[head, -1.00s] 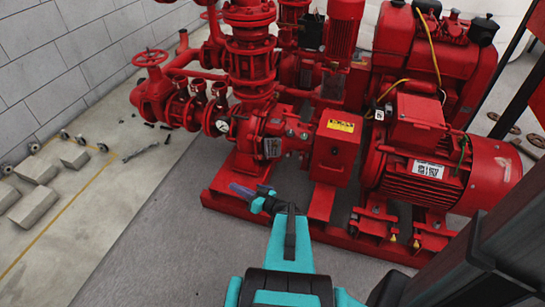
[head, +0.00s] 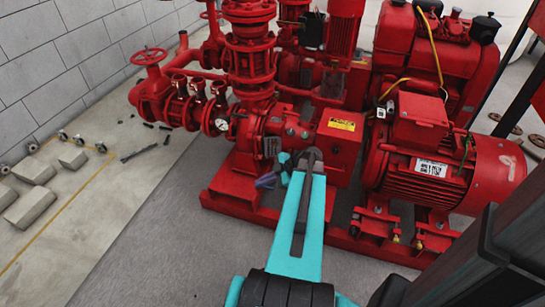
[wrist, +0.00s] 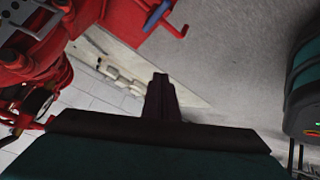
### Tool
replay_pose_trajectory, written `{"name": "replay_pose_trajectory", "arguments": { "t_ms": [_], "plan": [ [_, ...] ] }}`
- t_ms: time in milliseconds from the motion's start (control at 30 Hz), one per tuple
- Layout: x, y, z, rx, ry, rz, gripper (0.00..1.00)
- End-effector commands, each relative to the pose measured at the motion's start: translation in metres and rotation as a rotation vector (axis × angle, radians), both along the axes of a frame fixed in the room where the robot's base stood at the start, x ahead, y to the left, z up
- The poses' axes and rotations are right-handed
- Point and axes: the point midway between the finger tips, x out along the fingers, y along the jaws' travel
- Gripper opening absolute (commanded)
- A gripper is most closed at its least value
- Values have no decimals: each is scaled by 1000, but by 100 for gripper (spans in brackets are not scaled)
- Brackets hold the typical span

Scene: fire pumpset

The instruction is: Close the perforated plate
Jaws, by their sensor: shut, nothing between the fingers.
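My gripper (head: 265,181) is at the end of the teal arm, low in front of the pumpset and below that panel. It is partly hidden by my own wrist. In the wrist view my gripper (wrist: 160,80) shows as shut dark fingers with nothing between them.
The red pump housing with a yellow label (head: 338,135) is close to my wrist. A red motor (head: 440,170) stands at the right, above the red base frame (head: 345,238). Grey blocks (head: 35,171) lie on the floor at the left. The grey floor in front is free.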

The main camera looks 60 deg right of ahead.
Motion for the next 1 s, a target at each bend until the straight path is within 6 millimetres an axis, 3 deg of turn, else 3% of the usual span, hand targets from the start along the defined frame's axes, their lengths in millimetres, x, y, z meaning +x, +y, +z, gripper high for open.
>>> {"name": "replay_pose_trajectory", "arguments": {
  "t_ms": [267,500,700,1000],
  "plan": [
    [-29,-59,28,-163,101,34,0],
    [-41,-104,71,-266,110,4,0],
    [-48,-121,96,-309,97,-20,0],
    [-52,-125,98,-313,95,-30,0]
  ]
}}
